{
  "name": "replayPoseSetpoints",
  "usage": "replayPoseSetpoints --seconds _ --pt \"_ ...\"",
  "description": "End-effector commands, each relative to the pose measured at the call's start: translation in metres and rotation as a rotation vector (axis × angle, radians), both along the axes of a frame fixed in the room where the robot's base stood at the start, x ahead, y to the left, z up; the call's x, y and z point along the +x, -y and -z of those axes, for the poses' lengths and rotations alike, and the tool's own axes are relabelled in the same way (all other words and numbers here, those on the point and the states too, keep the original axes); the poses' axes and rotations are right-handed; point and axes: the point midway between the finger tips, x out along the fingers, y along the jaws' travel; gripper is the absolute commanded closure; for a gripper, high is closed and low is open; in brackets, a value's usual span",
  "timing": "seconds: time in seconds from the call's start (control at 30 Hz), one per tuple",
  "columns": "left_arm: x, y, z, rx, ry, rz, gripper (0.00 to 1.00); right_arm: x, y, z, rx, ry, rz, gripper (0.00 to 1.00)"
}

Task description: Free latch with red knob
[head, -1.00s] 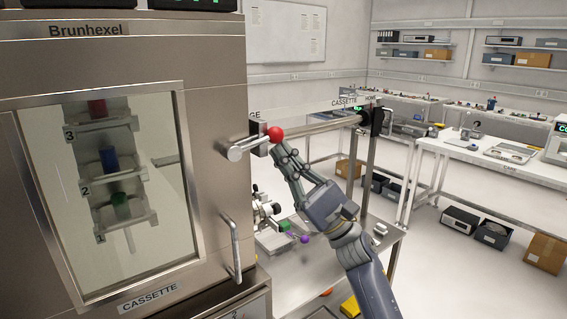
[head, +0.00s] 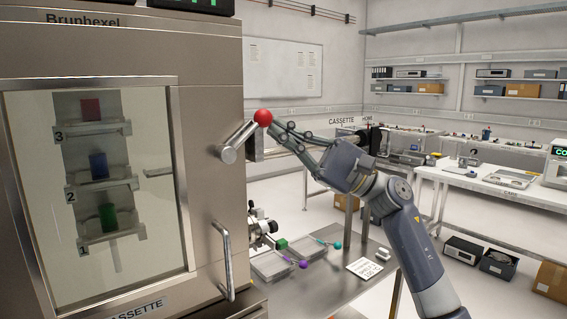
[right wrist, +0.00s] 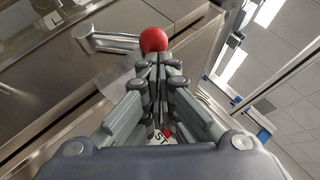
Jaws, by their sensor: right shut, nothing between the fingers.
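The red knob (head: 263,117) sits on the end of a thick metal latch bar (head: 240,140) on the right front edge of the Brunhexel chamber (head: 208,120). The bar slants up and right from the chamber. My right gripper (head: 275,128) is shut and empty, its fingertips at the knob's right side, touching or very near it. In the right wrist view the knob (right wrist: 153,40) is just past the closed fingertips (right wrist: 158,60), with the latch bar (right wrist: 108,42) to its left. My left gripper is not in view.
The chamber's window shows red, blue and green pieces on numbered shelves. A vertical door handle (head: 226,262) stands below the latch. A horizontal metal rod lies behind my right gripper. A steel table (head: 325,290) with trays is below; another bench (head: 500,180) is at right.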

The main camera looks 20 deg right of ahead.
Motion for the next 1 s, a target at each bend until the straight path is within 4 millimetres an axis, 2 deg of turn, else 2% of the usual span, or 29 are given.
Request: replayPoseSetpoints --seconds 0.13,0.3,0.57,1.0 --pt "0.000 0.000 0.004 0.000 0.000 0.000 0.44 -0.002 -0.005 -0.012 0.004 -0.001 -0.005 1.00" --pt "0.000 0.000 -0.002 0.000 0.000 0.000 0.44 -0.003 -0.008 -0.031 -0.248 0.091 0.001 1.00" --pt "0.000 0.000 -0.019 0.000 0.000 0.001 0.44 -0.007 -0.019 -0.048 -0.415 0.149 -0.003 1.00" --pt "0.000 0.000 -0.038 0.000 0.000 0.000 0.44 -0.011 -0.032 -0.058 -0.593 0.211 -0.004 1.00"
